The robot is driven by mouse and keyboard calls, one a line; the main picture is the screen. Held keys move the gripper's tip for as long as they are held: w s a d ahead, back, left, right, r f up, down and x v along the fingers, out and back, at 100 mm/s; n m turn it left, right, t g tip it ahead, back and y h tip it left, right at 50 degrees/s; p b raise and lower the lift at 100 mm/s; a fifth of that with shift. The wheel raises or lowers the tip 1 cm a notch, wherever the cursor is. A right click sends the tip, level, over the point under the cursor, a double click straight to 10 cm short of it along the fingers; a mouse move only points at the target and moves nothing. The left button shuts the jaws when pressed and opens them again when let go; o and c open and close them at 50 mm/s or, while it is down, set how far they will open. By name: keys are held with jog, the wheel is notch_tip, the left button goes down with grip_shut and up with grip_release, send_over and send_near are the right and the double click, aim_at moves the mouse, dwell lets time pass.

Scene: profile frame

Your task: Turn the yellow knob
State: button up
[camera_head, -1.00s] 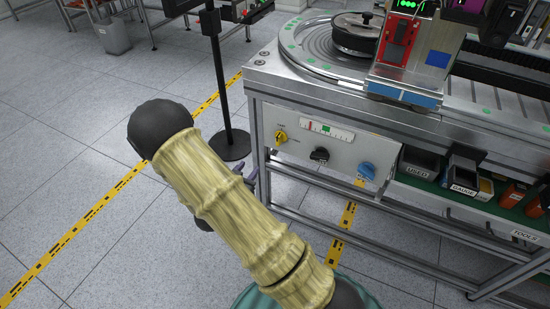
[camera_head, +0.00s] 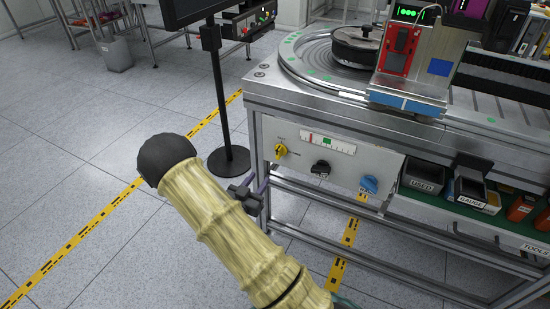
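The yellow knob (camera_head: 281,151) is at the left end of a pale control panel (camera_head: 345,163) on the front of the metal workbench. A black knob (camera_head: 321,168) and a blue knob (camera_head: 369,184) are to its right on the same panel. My gripper (camera_head: 248,196) is a small dark shape partly hidden behind my sleeve-covered arm. It appears below and left of the yellow knob, apart from it. Whether its fingers are open or shut is not clear.
The bench top (camera_head: 300,95) carries a round turntable and a machine above the panel. Labelled bins (camera_head: 424,177) sit on a shelf at right. A black stand with a round base (camera_head: 229,160) is left of the bench.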

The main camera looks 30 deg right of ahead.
aim_at(277, 154)
jog(key=b+x, duration=0.1)
jog(key=x, duration=1.2)
jog(key=shift+a, duration=0.1)
grip_shut()
